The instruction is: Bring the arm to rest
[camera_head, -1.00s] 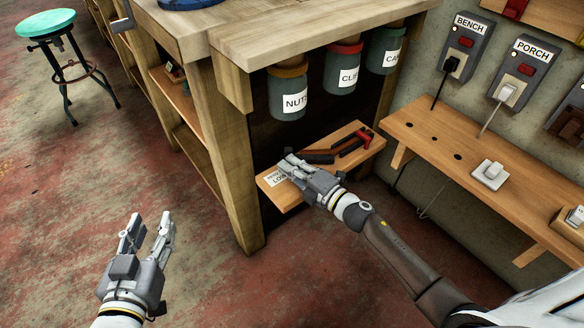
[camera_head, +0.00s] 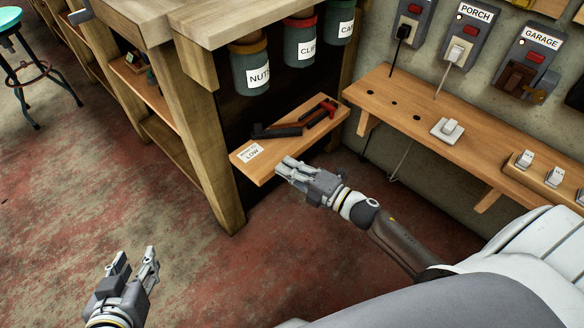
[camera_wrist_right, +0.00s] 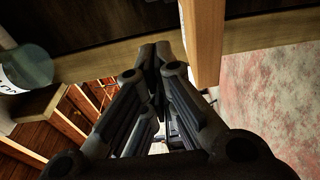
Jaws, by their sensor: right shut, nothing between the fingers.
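My right gripper (camera_head: 281,170) is shut and empty, just in front of the near edge of the small low shelf (camera_head: 262,176), its arm reaching in from the right. Its dark fingers come together in the right wrist view (camera_wrist_right: 156,48), beside a pale wooden edge. My left gripper (camera_head: 136,258) is at the lower left over the red floor, fingers apart and empty.
A dark tool with red ends (camera_head: 318,114) and a label (camera_head: 250,151) are on the low shelf. Jars (camera_head: 250,72) hang above it. A wall shelf (camera_head: 408,118) with switches (camera_head: 447,127) stands right. Open floor (camera_head: 190,275) lies between the grippers.

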